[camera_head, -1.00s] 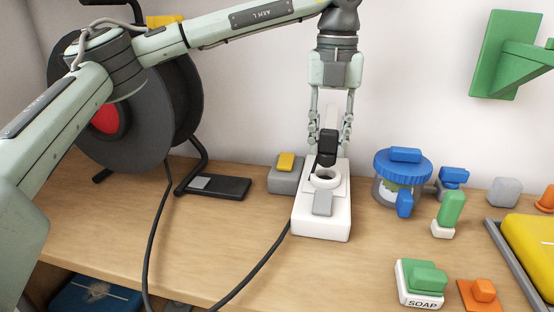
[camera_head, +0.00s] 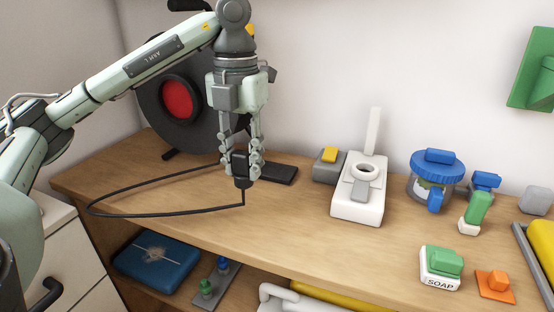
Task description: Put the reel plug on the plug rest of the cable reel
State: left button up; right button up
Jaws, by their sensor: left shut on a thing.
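The cable reel (camera_head: 205,112) stands at the back left of the wooden top, a dark disc with a red hub (camera_head: 178,98), partly hidden by my left arm. My left gripper (camera_head: 241,172) points down in front of the reel and is shut on the black reel plug (camera_head: 241,166). The plug is upright, and its black cable (camera_head: 150,211) loops left from below it across the top. A flat black piece with a grey patch, probably the plug rest (camera_head: 278,173), lies just right of and behind the plug, partly hidden by the gripper. My right gripper is out of view.
A white socket block (camera_head: 359,206) with a round opening stands to the right, beside a grey box with a yellow button (camera_head: 329,160). A blue-lidded jar (camera_head: 437,172) and a soap block (camera_head: 440,268) are farther right. The front middle of the top is clear.

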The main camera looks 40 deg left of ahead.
pick_arm(q)
jog(key=w+a, duration=0.1)
jog(key=w, duration=0.4)
jog(key=w+a+f, duration=0.1)
jog(key=w, duration=0.5)
jog(key=w+a+f+p, duration=0.1)
jog(key=w, duration=0.4)
jog(key=shift+w+a+f, duration=0.25)
jog(key=shift+w+a, duration=0.05)
jog(key=shift+a, duration=0.1)
jog(key=shift+f, duration=0.75)
jog(key=shift+w+a+f+p, duration=0.15)
jog(key=shift+f+p, duration=0.4)
jog(key=shift+f, duration=1)
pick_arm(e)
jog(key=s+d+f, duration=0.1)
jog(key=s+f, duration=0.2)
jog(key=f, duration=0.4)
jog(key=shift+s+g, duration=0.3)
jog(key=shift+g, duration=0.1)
pick_arm(q)
jog(key=shift+f, duration=0.1)
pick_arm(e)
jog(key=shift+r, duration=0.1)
pick_arm(q)
jog(key=o, duration=1.2)
jog(key=shift+c, duration=0.2)
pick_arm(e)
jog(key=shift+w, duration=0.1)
